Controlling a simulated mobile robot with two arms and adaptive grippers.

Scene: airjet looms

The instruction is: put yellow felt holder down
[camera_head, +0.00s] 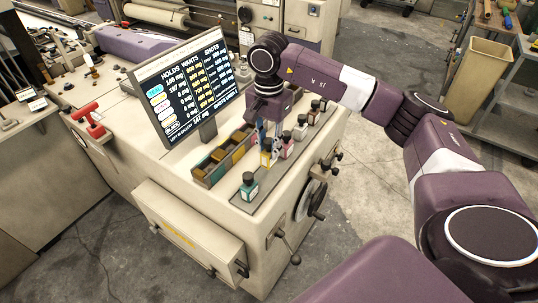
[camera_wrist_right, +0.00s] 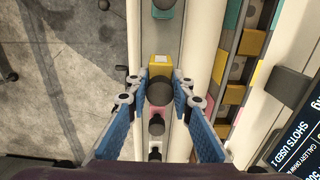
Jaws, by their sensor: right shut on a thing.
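The yellow felt holder (camera_head: 265,159) is a small yellow block with a dark round knob on top. It stands upright in the row between a teal holder (camera_head: 248,190) and a pink holder (camera_head: 287,150). My right gripper (camera_head: 264,134) is above it with blue fingers pointing down. In the right wrist view the yellow felt holder (camera_wrist_right: 160,62) shows between the fingertips of my right gripper (camera_wrist_right: 161,86), which is shut on it. I cannot tell whether its base touches the grey strip (camera_head: 237,205). My left gripper is not in view.
More holders (camera_head: 301,130) stand farther along the strip. A compartment tray (camera_head: 207,179) with coloured blocks lies left of the row. A screen (camera_head: 187,90) stands behind that tray. A handwheel (camera_head: 310,198) sticks out from the machine's front side.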

